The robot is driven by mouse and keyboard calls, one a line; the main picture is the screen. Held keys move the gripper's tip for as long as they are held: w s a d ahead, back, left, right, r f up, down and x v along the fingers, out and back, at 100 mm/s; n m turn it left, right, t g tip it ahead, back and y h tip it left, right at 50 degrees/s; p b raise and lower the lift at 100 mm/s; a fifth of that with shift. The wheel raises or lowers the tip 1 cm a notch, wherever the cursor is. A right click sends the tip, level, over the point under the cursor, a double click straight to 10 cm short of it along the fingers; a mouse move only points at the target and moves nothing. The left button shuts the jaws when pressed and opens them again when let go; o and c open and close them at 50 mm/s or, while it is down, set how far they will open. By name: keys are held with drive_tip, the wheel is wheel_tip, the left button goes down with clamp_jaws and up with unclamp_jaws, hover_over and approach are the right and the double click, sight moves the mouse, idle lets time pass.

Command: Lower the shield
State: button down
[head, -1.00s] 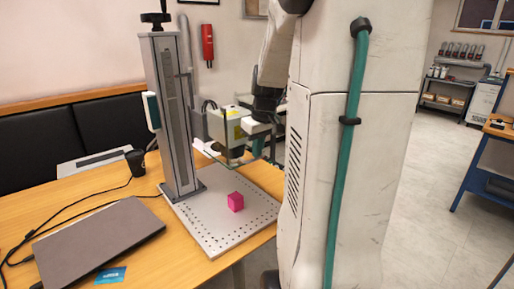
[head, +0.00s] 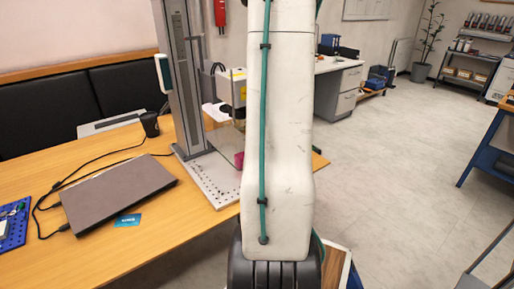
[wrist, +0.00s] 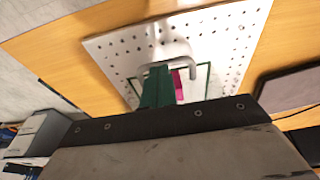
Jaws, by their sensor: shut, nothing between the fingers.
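The laser marker's clear, green-edged shield (wrist: 204,80) shows in the wrist view, with a grey bow-shaped handle (wrist: 181,45). My gripper (wrist: 158,68) has its dark green fingers shut and empty, with the tips at the handle's opening; whether they touch it is unclear. A pink cube (wrist: 178,88) on the perforated plate (wrist: 112,47) shows beside the fingers. In the head view, the marker's column (head: 182,80) and boxy laser head (head: 236,88) stand left of my arm. My arm covers most of the shield there, so its angle is unclear.
A closed laptop (head: 118,193) lies on the wooden table (head: 160,245) with cables behind it. A black cup (head: 150,124) stands near the column. A blue card (head: 128,220) lies before the laptop. Open floor (head: 400,150) lies to the right.

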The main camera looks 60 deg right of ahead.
drive_tip(key=shift+a+f, duration=0.15)
drive_tip(key=shift+f, duration=0.1)
drive_tip(key=shift+r, duration=0.5)
wheel_tip(320, 180, up, 9)
drive_tip(key=s, duration=0.1)
drive_tip(key=shift+s+a+r, duration=0.15)
drive_tip(key=shift+s+a, duration=0.15)
drive_tip(key=shift+s, duration=0.05)
drive_tip(key=s+a+r+n, duration=0.1)
drive_tip(key=a+r, duration=0.2)
drive_tip(key=a, duration=1.1)
drive_tip(key=s+a+r+n, duration=0.1)
drive_tip(key=a+r, duration=0.3)
drive_tip(key=a, duration=0.9)
drive_tip(key=a+r+n+y, duration=0.1)
drive_tip(key=a+r+n, duration=0.2)
drive_tip(key=a, duration=1.1)
drive_tip(key=shift+s+a+r+g, duration=0.3)
drive_tip(key=shift+s+a+r, duration=0.1)
drive_tip(key=shift+r, duration=0.2)
